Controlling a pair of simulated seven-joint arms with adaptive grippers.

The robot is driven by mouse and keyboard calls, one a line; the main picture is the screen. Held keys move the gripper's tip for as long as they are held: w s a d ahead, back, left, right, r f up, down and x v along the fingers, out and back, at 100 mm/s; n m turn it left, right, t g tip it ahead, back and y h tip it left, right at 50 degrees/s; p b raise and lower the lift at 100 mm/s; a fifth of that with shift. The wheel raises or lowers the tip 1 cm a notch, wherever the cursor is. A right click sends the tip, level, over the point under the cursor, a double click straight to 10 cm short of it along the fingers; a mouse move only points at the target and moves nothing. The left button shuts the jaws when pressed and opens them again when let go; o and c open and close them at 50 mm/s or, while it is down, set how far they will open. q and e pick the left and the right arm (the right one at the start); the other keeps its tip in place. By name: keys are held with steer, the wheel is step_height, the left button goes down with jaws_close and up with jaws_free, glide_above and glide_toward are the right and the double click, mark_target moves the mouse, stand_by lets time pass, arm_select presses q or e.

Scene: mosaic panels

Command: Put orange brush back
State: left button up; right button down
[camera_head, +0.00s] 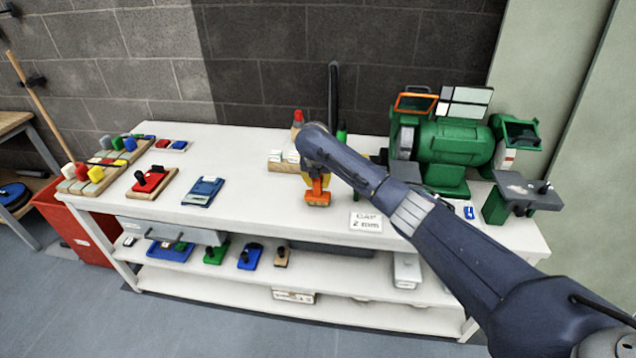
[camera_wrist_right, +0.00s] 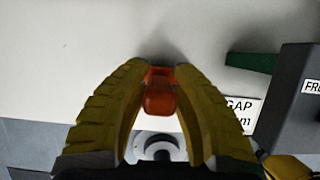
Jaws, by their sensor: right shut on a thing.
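My right gripper (camera_wrist_right: 160,85) is shut on the orange brush (camera_wrist_right: 159,100); its yellow fingers close on both sides of it in the right wrist view. In the head view the orange brush (camera_head: 317,192) shows below the end of my right arm, over the white tabletop near its middle. My right gripper (camera_head: 316,174) is partly hidden there by the arm. I cannot tell whether the brush touches the tabletop. My left gripper is in neither view.
A card reading "GAP 2 mm" (camera_head: 366,222) lies right of the brush. A green bench grinder (camera_head: 455,143) stands at the back right. A small wooden block with white pieces (camera_head: 284,161) is behind the brush. Coloured blocks on wooden bases (camera_head: 92,178) fill the left end.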

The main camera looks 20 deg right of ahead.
steer(key=shift+f, duration=0.4)
steer(key=shift+f, duration=0.1)
steer(key=c, duration=1.2)
jaws_free()
steer(key=shift+o, duration=0.2)
